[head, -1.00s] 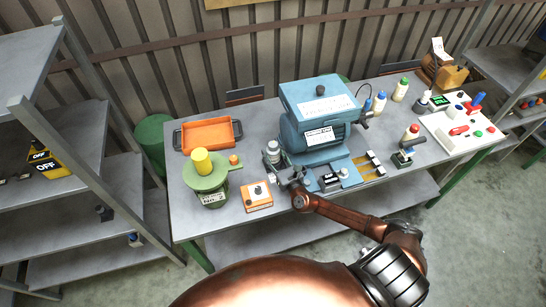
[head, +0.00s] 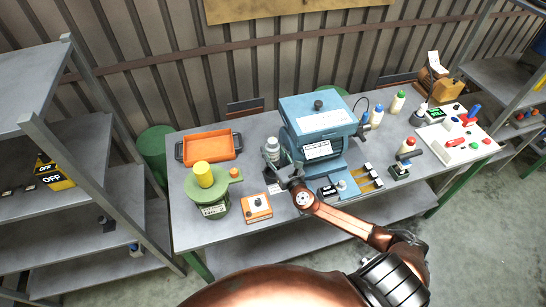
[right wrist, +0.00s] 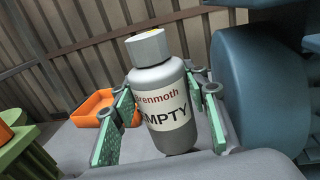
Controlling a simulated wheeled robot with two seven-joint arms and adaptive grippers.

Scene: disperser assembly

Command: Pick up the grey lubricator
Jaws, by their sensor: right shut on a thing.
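The grey lubricator (head: 273,153) is a small grey bottle with a light grey cap, upright just left of the blue machine (head: 318,135). In the right wrist view the grey lubricator (right wrist: 161,95) shows a label reading "EMPTY". My right gripper (head: 271,164) is shut on it, with green-padded fingers on both sides of its body in the right wrist view (right wrist: 161,115). It appears slightly above the table, though its base is partly hidden in the head view. My left gripper is not in view.
An orange tray (head: 209,161) and a green pot with yellow top (head: 210,197) stand left on the grey table (head: 190,235). An orange control box (head: 257,208) is in front. Bottles with blue (head: 376,117), green (head: 398,101) and red (head: 406,149) caps stand right.

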